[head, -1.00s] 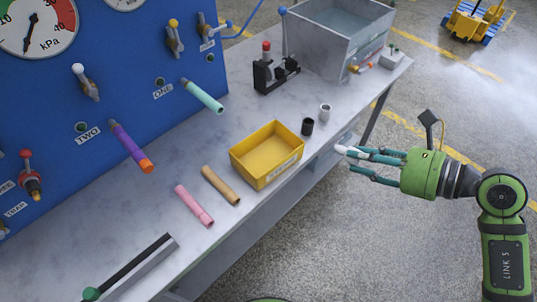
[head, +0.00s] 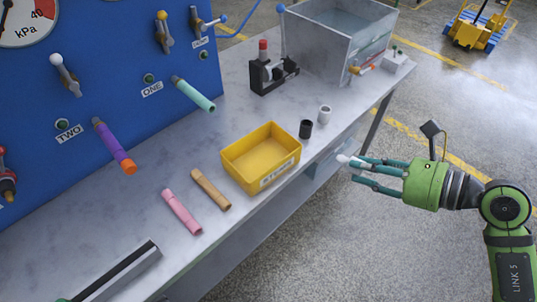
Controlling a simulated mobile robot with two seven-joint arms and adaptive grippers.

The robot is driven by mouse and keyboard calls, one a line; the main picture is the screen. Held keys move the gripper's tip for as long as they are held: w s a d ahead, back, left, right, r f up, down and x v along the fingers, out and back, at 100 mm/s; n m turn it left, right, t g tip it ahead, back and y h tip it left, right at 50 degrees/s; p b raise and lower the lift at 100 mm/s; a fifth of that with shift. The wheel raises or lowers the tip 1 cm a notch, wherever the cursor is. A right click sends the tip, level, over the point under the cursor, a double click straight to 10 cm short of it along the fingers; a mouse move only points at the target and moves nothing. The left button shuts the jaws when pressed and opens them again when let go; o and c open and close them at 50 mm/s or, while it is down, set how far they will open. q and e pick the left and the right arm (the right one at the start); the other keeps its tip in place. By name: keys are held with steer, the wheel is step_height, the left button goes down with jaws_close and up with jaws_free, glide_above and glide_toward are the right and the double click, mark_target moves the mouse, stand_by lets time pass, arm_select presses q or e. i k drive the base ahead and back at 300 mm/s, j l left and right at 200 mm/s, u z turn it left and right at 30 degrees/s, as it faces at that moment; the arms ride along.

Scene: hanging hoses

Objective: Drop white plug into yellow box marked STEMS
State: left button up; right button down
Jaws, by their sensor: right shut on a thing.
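The yellow box (head: 229,167) sits on the bench, open at the top and empty as far as I can see. My left gripper is not in view.
A black cup (head: 306,129) and a white cup (head: 325,114) stand right of the box. A tan tube (head: 211,190) and a pink tube (head: 182,212) lie left of it. Behind, purple (head: 112,146) and mint (head: 195,94) hoses hang from the blue panel (head: 110,45).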

mark_target(244, 160)
steer(key=i+l+u, duration=0.1)
steer(key=l, duration=0.25)
steer(key=i+l+u, duration=0.15)
steer(key=i+l, duration=0.15)
steer(key=i+l+u, duration=0.1)
steer(key=l, duration=0.35)
steer(key=u, duration=1.1)
